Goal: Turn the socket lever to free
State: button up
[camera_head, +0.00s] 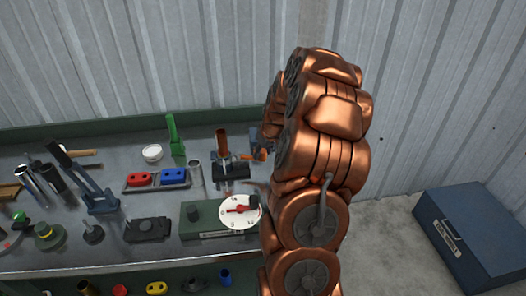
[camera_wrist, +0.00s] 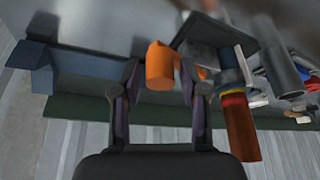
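In the wrist view my gripper (camera_wrist: 160,72) has its two dark fingers spread apart. An orange cylinder (camera_wrist: 160,68) shows between the fingertips, with gaps on both sides; I cannot tell its depth. An orange piece (camera_head: 261,154) also shows in the head view, beside my copper arm. It may be the socket lever's grip, but the lever's position is not clear. A dark socket-like block (camera_head: 231,171) with an upright copper tube (camera_head: 222,142) stands to its left. The tube also shows in the wrist view (camera_wrist: 241,128). My arm hides the gripper in the head view.
A green box with a white dial and red pointer (camera_head: 239,211) sits at the bench front. A tray with red and blue blocks (camera_head: 156,180), a green upright tool (camera_head: 175,136) and several tools fill the left. A blue toolbox (camera_head: 470,232) stands right of the bench.

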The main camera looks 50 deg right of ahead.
grip_shut()
jog(key=shift+a, duration=0.1)
dwell(0.4)
